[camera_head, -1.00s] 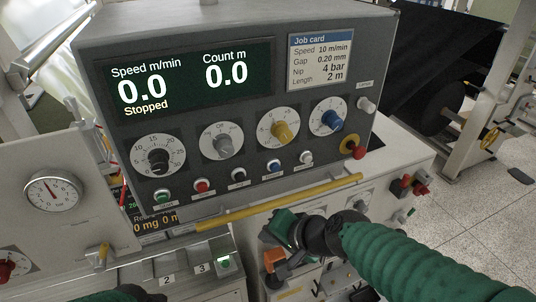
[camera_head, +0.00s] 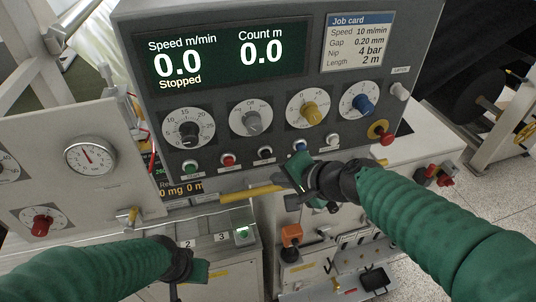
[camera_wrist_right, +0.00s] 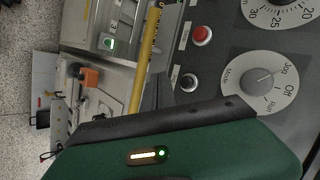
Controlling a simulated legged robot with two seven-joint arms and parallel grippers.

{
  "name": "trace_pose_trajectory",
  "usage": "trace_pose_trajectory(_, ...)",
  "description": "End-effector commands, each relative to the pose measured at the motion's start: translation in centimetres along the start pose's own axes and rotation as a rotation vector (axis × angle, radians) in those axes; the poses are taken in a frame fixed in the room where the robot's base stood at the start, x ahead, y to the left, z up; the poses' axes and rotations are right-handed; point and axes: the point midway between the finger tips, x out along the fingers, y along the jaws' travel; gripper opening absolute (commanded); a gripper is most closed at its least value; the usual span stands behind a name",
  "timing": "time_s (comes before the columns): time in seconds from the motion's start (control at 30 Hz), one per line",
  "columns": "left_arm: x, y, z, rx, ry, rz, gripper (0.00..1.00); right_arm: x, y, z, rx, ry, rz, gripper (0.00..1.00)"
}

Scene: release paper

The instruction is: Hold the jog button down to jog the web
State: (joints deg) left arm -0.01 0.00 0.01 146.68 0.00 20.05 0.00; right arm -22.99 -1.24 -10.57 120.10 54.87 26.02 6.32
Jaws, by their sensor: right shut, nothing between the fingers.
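The grey control panel (camera_head: 220,110) has a row of small buttons under its dials: green (camera_head: 190,166), red (camera_head: 228,160), black (camera_head: 265,153), blue (camera_head: 300,146) and white (camera_head: 333,139). My right gripper (camera_head: 291,173) is shut and empty, just below the blue button and in front of the panel's lower edge; contact is not visible. In the right wrist view the black button (camera_wrist_right: 188,83) and red button (camera_wrist_right: 201,36) lie beyond the gripper body. My left gripper (camera_head: 188,272) is low at the left; its jaws are unclear.
The display (camera_head: 225,60) reads speed 0.0, count 0.0, Stopped. A mode dial (camera_wrist_right: 262,82) shows Jog, Off and Run. A yellow bar (camera_head: 250,194) runs below the panel. A red knob on a yellow collar (camera_head: 384,135) sits right of the buttons.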

Motion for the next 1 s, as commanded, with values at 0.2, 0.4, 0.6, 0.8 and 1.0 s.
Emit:
trace_pose_trajectory(0.2, -0.3, 0.0, -0.1, 0.0, 0.0, 0.0, 0.36, 2.0, -1.5, -1.5, -0.001, 0.001, 0.001, 0.0)
trace_pose_trajectory(0.4, -0.4, 0.0, -0.1, 0.0, 0.0, 0.0, 0.36, 2.9, -2.2, -2.1, -0.002, 0.001, 0.0, 0.0)
trace_pose_trajectory(0.6, -0.4, 0.0, -0.1, 0.0, 0.0, 0.0, 0.36, 3.0, -2.2, -2.2, -0.001, 0.0, 0.0, 0.0)
trace_pose_trajectory(0.8, -0.4, 0.0, -0.1, 0.0, 0.0, 0.0, 0.36, 3.0, -2.2, -2.2, -0.001, 0.0, 0.0, 0.0)
trace_pose_trajectory(1.0, -0.4, 0.0, -0.1, 0.0, 0.0, 0.0, 0.36, 3.0, -2.2, -2.1, -0.001, 0.0, 0.0, 0.0)
